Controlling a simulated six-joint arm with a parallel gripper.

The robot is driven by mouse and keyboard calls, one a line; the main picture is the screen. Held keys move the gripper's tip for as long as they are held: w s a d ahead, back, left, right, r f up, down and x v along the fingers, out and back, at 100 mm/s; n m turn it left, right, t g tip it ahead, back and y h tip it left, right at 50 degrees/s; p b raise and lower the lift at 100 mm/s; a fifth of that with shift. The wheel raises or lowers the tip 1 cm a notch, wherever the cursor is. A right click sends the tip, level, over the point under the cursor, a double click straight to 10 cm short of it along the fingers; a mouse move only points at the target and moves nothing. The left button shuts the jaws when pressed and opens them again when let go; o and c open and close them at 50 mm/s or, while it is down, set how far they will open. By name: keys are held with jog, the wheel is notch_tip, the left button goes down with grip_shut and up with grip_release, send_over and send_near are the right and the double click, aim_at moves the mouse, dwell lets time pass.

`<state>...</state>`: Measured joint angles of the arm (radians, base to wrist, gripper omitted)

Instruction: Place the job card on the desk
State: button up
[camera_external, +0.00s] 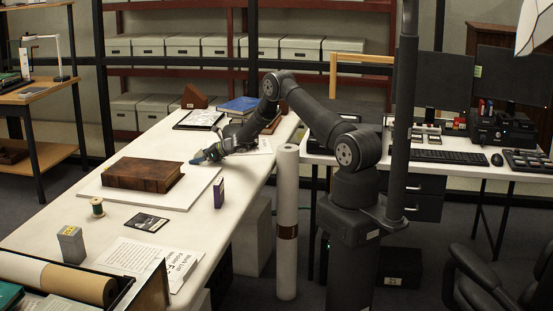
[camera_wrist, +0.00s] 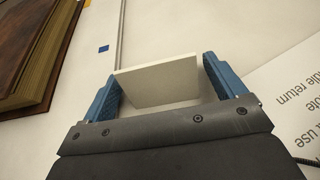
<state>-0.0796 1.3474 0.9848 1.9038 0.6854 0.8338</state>
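My gripper (camera_external: 203,157) is low over the white table (camera_external: 115,228), beside the white board that bears the brown book. In the wrist view, its two blue fingers (camera_wrist: 162,80) stand on either side of a plain off-white card (camera_wrist: 158,82), taken as the job card, and look shut on its side edges. The card is tilted, with its broad face towards the camera. I cannot make out the card in the external view. A desk (camera_external: 470,160) with monitors and a keyboard stands to the right of my arm.
The brown book (camera_external: 143,174) lies on the white board (camera_external: 190,196); it also shows in the wrist view (camera_wrist: 35,55). A printed sheet (camera_wrist: 292,105) lies right of my gripper. A small purple box (camera_external: 219,193), thread spool (camera_external: 97,208) and dark card (camera_external: 147,222) stand or lie nearby.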

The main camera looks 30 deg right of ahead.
jog(key=shift+r, duration=0.25)
jog(key=v, duration=1.1)
jog(key=shift+s+d+f, duration=0.1)
jog(key=shift+o, duration=0.5)
jog(key=shift+s+d, duration=0.25)
jog(key=shift+s, duration=0.05)
